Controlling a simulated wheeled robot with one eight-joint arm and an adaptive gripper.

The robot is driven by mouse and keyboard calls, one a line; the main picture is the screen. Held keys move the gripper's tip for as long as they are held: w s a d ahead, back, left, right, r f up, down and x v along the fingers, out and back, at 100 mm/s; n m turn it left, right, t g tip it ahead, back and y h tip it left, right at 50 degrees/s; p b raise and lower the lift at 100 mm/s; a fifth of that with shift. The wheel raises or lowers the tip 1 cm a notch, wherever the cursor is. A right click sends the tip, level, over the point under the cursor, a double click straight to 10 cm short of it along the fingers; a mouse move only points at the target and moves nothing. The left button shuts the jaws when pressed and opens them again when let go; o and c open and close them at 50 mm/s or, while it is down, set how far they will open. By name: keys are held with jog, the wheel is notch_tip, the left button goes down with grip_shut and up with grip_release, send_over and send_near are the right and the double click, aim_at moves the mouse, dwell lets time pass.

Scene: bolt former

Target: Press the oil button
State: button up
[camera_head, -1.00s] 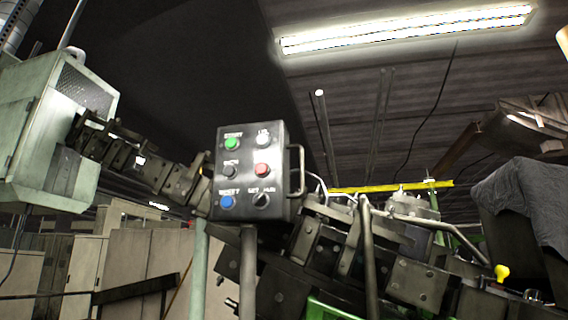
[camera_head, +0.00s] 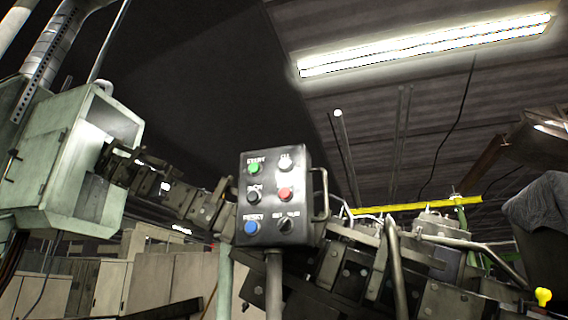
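A dark grey control box (camera_head: 274,197) stands on a post near the middle of the view. It has two columns of controls. On the left are a green START button (camera_head: 254,168), a dark button (camera_head: 253,197) with a blurred label, and a blue RESET button (camera_head: 251,227). On the right are a white button (camera_head: 285,163) with a short label that seems to read OIL, a red button (camera_head: 285,194), and a black selector knob (camera_head: 286,225). My gripper is not in view.
A pale green cabinet (camera_head: 62,165) stands at the left. Dark machine linkage runs behind the box, and a bar handle (camera_head: 322,195) sticks out on its right side. Machine parts with pipes and a yellow knob (camera_head: 543,295) fill the lower right. A lamp (camera_head: 425,45) hangs above.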

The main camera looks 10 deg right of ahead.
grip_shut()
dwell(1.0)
